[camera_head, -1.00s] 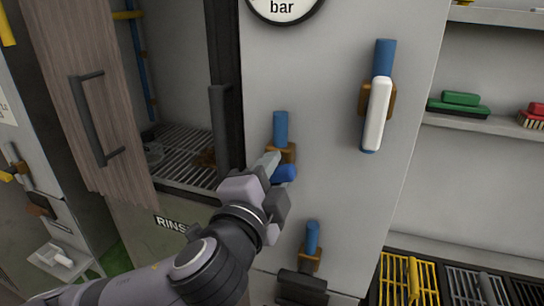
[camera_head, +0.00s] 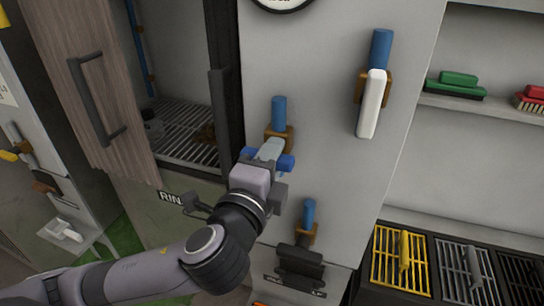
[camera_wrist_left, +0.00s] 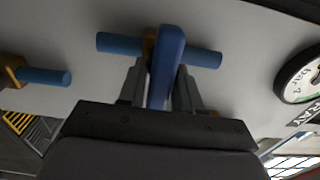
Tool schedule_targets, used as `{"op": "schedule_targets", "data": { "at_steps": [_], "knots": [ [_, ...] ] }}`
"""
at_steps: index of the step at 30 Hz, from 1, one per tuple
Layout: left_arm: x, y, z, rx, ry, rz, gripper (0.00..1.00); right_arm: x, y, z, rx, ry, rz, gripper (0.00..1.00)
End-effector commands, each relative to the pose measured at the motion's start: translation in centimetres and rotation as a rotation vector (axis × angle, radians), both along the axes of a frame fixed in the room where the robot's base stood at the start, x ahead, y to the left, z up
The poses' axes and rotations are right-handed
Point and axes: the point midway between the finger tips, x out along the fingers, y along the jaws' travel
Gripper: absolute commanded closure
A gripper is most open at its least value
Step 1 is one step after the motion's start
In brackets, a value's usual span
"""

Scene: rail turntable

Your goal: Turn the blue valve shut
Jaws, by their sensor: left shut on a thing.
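The blue valve has a brown body (camera_head: 279,133) on a vertical blue pipe (camera_head: 278,110), low on the grey panel. My left gripper (camera_head: 268,152) is shut on its blue handle (camera_head: 285,162), whose blue ends show on both sides of the fingers in the head view. In the left wrist view the handle (camera_wrist_left: 166,65) sits between the two fingers and lies across the blue pipe (camera_wrist_left: 120,43). The fingers hide part of the handle and valve in the head view. My right gripper is not in view.
A valve with a white handle (camera_head: 371,105) is up and right on the panel. A valve with a black handle (camera_head: 300,263) is below. An open wooden door (camera_head: 85,95) stands at the left. Racks (camera_head: 400,255) and a brush shelf (camera_head: 470,105) are at the right.

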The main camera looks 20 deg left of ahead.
Motion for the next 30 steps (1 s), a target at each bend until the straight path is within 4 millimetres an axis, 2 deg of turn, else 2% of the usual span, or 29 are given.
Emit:
{"op": "schedule_targets", "data": {
  "at_steps": [5,6,7,17,20,30],
  "knots": [
    [0.0,0.0,0.0,0.001,0.000,-0.001,0.97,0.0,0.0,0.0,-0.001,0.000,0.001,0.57],
    [0.0,0.0,0.0,0.001,0.000,-0.001,0.53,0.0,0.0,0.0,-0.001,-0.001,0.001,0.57],
    [0.0,0.0,0.0,0.001,0.000,-0.001,0.51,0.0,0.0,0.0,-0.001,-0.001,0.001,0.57],
    [-0.3,0.0,-0.1,-0.001,0.001,-0.001,0.51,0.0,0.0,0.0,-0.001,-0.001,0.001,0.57],
    [-1.2,0.0,-0.2,-0.002,0.001,-0.003,0.51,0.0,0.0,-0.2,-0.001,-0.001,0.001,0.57],
    [-6.0,0.1,-0.1,-0.002,0.003,-0.003,0.51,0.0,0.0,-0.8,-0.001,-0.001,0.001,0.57]
  ]
}}
